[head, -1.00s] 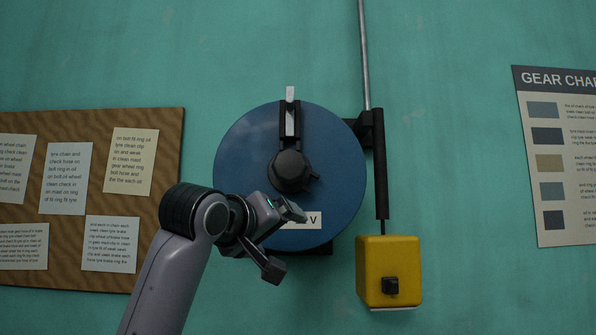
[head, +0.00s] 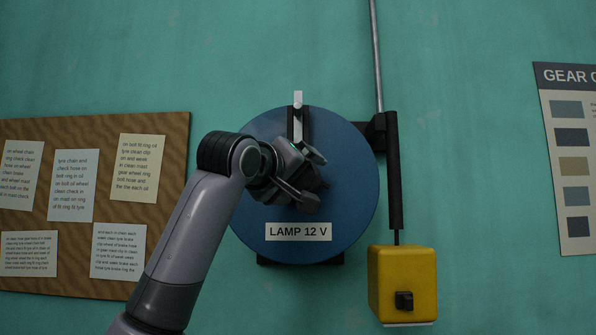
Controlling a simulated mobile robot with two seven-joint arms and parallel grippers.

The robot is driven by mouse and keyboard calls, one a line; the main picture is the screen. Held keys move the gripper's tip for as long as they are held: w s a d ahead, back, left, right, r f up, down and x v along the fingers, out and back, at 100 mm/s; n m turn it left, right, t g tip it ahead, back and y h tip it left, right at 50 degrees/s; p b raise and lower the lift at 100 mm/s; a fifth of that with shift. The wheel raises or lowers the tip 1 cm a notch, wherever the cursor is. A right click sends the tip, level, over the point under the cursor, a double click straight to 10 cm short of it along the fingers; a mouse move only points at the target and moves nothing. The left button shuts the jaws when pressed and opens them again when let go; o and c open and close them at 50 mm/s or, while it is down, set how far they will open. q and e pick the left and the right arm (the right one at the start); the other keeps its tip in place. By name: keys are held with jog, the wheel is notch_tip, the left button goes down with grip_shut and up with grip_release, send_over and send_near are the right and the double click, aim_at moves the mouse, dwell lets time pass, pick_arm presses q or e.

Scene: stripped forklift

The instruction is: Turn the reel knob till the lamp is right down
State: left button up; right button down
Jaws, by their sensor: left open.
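The blue round reel (head: 345,205) is on the green wall, with a "LAMP 12 V" label (head: 298,232) low on its face. The reel's black knob at the centre is mostly hidden behind my left gripper (head: 317,178). That gripper is open, its two fingers spread in front of the knob; I cannot tell whether they touch it. A pale marker (head: 298,98) stands at the reel's top. The yellow lamp box (head: 403,280) hangs on a cord below a black sleeve (head: 395,170) to the right of the reel. My right gripper is not in view.
A brown notice board (head: 90,270) with several papers is on the wall at the left, behind my left arm. A gear chart (head: 570,150) hangs at the far right. A metal pipe (head: 377,60) runs up from the reel bracket.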

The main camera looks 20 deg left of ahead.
pick_arm(q)
jog(key=shift+w, duration=0.1)
jog(key=c, duration=1)
